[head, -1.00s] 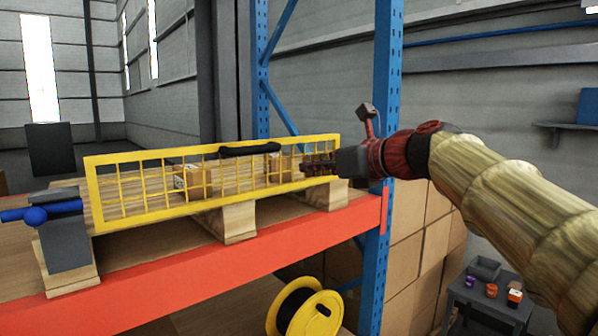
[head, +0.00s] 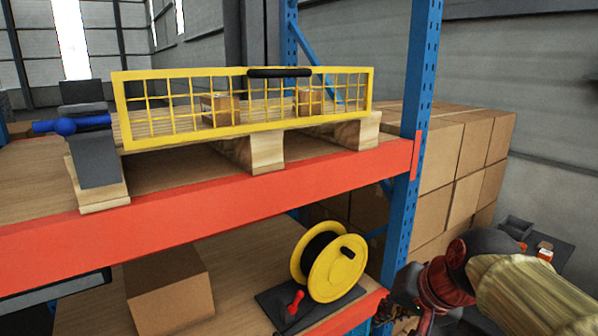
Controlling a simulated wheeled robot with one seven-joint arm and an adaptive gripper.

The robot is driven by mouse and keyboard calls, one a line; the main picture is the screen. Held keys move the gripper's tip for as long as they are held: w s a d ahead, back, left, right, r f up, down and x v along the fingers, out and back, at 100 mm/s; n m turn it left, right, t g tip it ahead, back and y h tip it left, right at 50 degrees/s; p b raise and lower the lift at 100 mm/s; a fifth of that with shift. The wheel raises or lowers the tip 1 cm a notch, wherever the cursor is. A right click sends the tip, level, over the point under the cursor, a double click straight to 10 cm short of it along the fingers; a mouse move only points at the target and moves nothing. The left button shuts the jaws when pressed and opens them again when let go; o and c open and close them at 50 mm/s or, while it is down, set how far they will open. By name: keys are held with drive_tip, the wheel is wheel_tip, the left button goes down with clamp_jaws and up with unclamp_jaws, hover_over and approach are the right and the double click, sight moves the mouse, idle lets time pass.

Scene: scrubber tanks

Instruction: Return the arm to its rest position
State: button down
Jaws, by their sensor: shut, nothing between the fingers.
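My arm (head: 535,292), in a ribbed tan sleeve, reaches in from the lower right of the head view. Its red and dark wrist (head: 445,285) points left and down. My gripper (head: 388,312) is at the lower right, by the lower end of the blue rack post, dark and partly cut off by the bottom edge. It appears to hold nothing. It is apart from the yellow mesh gate (head: 190,140), which stands upright along the front of the upper shelf with a black handle (head: 279,72) on its top bar.
A blue rack post (head: 408,150) and orange beam (head: 220,192) stand left of my arm. A yellow reel (head: 338,268) and a carton (head: 170,290) sit on the lower shelf. Stacked cartons (head: 440,155) stand behind. A small dark table (head: 550,250) is partly hidden by my arm.

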drive_tip(key=s+d+f+n+h+b, duration=0.1)
drive_tip(key=s+f+n+b, duration=0.1)
drive_tip(key=s+f+b, duration=0.4)
drive_tip(key=s+d+f+n+h+b, duration=0.1)
drive_tip(key=s+f+n+b, duration=0.2)
drive_tip(key=s+f+b, duration=0.4)
wheel_tip(320, 180, down, 10)
drive_tip(key=shift+s+d+r+g, duration=0.1)
drive_tip(key=shift+s+d+g, duration=0.25)
drive_tip(key=shift+s, duration=0.85)
drive_tip(key=shift+r, duration=0.1)
